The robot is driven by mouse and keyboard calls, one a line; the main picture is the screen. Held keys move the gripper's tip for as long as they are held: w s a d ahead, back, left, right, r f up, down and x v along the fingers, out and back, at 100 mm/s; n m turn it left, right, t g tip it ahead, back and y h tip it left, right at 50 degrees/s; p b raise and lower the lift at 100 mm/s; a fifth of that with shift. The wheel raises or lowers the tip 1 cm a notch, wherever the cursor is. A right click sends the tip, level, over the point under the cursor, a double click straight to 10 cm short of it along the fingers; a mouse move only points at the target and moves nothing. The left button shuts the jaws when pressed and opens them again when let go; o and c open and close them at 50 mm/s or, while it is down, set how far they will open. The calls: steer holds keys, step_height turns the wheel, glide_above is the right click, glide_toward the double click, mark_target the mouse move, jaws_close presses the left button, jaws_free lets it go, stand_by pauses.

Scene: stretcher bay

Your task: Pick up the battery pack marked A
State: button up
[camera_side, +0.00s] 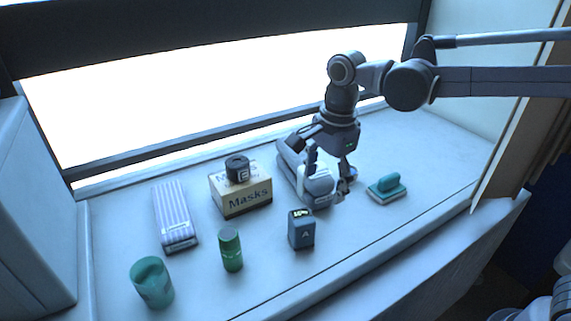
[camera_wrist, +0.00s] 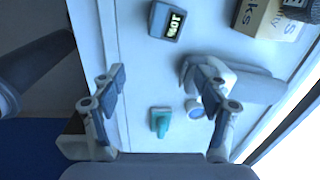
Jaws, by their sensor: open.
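The battery pack marked A (camera_side: 301,230) is a dark blue-grey block standing upright near the front of the counter, with a lit yellowish display on top. In the wrist view the battery pack (camera_wrist: 166,21) shows at the top edge, with its display readable only in part. My gripper (camera_side: 328,176) is above the counter, behind and to the right of the pack in the side view. In the wrist view my gripper (camera_wrist: 160,78) has its two fingers spread, with nothing between the tips. The pack lies beyond the fingertips, apart from them.
A grey-white device (camera_side: 292,162) lies beneath my gripper. A teal-handled brush (camera_side: 384,187) is to its right. A Masks box (camera_side: 243,201) carries a black roll (camera_side: 237,168).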

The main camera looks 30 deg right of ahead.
mark_target(302, 216)
steer(key=a+m, duration=0.1)
steer(key=w+a+f+m, duration=0.1)
steer(key=a+m+g, duration=0.1)
steer(key=shift+w+a+f, duration=0.15)
steer(key=shift+w+f, duration=0.05)
steer(key=shift+w, duration=0.05)
step_height(302, 216, down, 5)
steer(key=shift+f, duration=0.15)
steer(key=shift+w+a+f, duration=0.1)
steer(key=shift+a+f, duration=0.05)
steer(key=shift+f, duration=1.2)
steer(key=shift+a+f, duration=0.1)
steer(key=shift+f, duration=1.2)
jaws_close()
steer(key=shift+r, duration=0.1)
